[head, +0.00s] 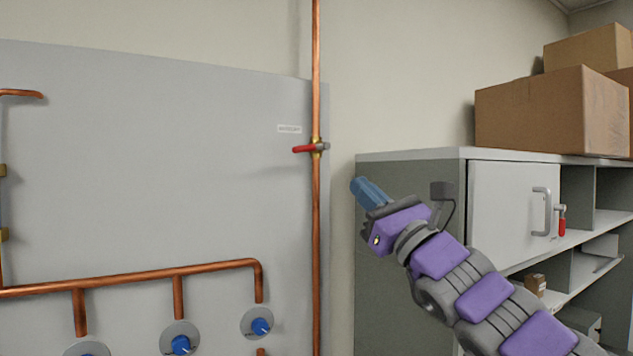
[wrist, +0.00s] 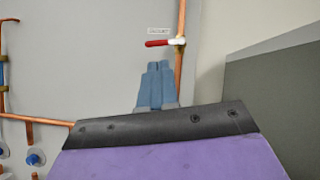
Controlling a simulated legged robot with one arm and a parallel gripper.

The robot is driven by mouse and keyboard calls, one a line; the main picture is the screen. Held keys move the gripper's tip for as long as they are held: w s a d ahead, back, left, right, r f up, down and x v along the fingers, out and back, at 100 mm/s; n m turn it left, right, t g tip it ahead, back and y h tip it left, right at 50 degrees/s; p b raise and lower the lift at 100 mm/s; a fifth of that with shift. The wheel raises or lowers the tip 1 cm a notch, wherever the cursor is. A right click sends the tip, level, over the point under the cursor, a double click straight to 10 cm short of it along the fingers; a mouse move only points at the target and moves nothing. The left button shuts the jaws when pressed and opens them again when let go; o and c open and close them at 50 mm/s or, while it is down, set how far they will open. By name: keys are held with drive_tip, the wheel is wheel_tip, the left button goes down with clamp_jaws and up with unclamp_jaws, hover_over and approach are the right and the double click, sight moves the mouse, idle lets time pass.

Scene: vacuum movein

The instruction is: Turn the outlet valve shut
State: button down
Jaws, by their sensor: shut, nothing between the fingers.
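A valve with a red lever handle (head: 305,149) sits on a vertical copper pipe (head: 316,230). The lever points left, across the pipe. A small white label (head: 289,129) is on the panel above and left of it; its text is too small to read in the head view. The red handle also shows in the wrist view (wrist: 158,43), just above my fingertips. My gripper (head: 362,187) is shut and empty, right of and below the valve in the head view. In the wrist view my two blue fingers (wrist: 159,66) lie together, apart from the handle.
A grey cabinet (head: 405,156) with a handled door (head: 512,205) and shelves stands at the right, behind my arm. Cardboard boxes (head: 530,113) sit on top. A horizontal copper pipe (head: 130,279) and blue knobs (head: 260,326) are on the panel (head: 150,160) at lower left.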

wheel_tip(320, 180, down, 2)
drive_tip(key=w+a+m, duration=0.1)
drive_tip(key=a, duration=0.1)
drive_tip(key=p, duration=0.6)
approach(311, 148)
drive_tip(key=a+x, duration=0.1)
drive_tip(key=x, duration=0.6)
drive_tip(key=shift+s+f, duration=0.15)
drive_tip(key=shift+f, duration=0.25)
